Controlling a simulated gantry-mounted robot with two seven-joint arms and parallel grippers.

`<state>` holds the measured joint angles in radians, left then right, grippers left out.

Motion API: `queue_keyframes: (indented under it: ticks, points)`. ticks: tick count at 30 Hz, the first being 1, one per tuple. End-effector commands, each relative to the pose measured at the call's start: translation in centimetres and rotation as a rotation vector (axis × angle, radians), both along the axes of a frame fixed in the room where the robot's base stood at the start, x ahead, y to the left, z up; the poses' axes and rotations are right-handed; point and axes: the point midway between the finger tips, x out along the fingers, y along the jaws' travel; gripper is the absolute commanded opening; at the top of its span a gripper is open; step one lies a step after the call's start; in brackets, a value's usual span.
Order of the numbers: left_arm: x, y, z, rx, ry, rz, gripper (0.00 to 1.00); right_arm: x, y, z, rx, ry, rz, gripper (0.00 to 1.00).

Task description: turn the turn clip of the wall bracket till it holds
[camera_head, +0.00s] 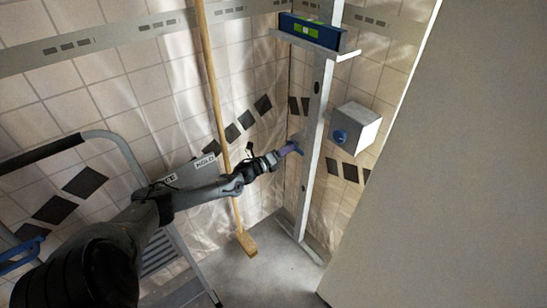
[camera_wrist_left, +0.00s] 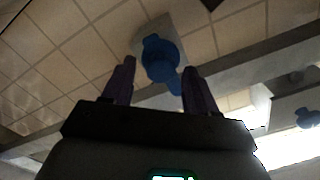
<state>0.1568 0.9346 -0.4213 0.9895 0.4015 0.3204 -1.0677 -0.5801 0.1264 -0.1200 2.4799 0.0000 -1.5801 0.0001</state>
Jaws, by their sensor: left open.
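The blue turn clip (camera_wrist_left: 162,60) sits on a pale wall bracket (camera_wrist_left: 150,36) in the left wrist view, with its tail pointing down and slightly right. My left gripper (camera_wrist_left: 155,80) is open, its two purple fingers on either side of the clip's lower tail. I cannot tell whether they touch it. My right gripper is not in view.
A metal post (camera_head: 316,120) stands right of my gripper, with a blue level (camera_head: 311,31) on a shelf above. A grey box (camera_head: 358,126) with a blue knob is beyond it. A broom (camera_head: 217,100) leans nearby. A ladder (camera_head: 125,150) stands left; a large panel (camera_head: 440,180) fills the right.

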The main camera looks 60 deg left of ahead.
Motion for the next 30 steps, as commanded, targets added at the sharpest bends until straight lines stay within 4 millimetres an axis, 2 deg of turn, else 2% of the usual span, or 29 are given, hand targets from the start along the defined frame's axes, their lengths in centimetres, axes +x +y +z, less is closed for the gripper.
queue_keyframes:
  ticks: [9,18,24,30]
  points:
    - [-4.4,-0.7,0.3,0.000,0.005,-0.001,0.58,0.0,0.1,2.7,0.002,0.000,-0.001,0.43]
    - [-8.5,-1.3,0.2,0.000,0.004,-0.001,0.58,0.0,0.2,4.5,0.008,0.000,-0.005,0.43]
    - [-9.8,-1.5,0.1,0.001,0.002,0.000,0.58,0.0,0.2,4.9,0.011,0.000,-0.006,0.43]
    - [-10.0,-1.6,0.0,0.001,0.002,0.000,0.58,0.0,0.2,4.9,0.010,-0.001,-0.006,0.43]
